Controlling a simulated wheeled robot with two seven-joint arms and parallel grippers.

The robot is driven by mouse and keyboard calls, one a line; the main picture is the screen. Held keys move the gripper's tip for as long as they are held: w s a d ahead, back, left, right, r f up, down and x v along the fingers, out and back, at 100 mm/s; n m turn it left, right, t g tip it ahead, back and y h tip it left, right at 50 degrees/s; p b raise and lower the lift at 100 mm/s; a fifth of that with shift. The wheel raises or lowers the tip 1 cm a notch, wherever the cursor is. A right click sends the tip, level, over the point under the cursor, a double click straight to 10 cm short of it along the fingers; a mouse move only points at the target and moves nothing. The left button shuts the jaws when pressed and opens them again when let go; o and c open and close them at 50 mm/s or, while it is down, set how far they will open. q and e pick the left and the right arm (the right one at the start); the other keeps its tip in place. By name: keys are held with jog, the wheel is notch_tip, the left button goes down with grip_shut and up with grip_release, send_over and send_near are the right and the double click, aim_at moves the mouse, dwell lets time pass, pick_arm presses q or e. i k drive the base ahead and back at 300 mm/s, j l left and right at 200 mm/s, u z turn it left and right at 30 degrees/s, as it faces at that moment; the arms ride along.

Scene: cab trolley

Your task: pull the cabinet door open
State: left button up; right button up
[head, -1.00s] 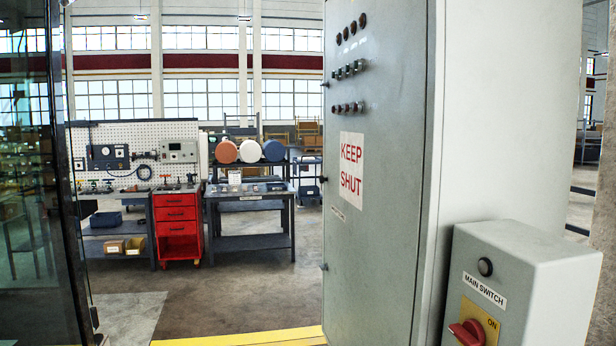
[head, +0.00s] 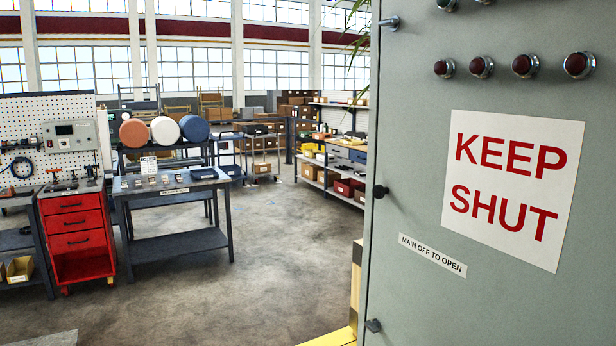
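The grey cabinet door (head: 410,180) fills the right side of the head view, close to me. It carries a white sign with red letters, KEEP SHUT (head: 510,187), and a small label, MAIN OFF TO OPEN (head: 432,255). Dark red round lamps or buttons (head: 481,67) sit in a row near the top. Small dark fittings (head: 380,191) show along its left edge, with a metal one (head: 389,23) higher up. I cannot tell whether the door is fully shut. The main switch is out of view. Neither gripper is in view.
Further back are a red drawer unit (head: 76,235), a dark workbench (head: 176,190) and stocked shelves (head: 335,165). The concrete floor between is clear.

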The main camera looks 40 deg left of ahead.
aim_at(494, 191)
jog(key=j, duration=0.6)
jog(key=i+j, duration=0.1)
jog(key=j, duration=0.55)
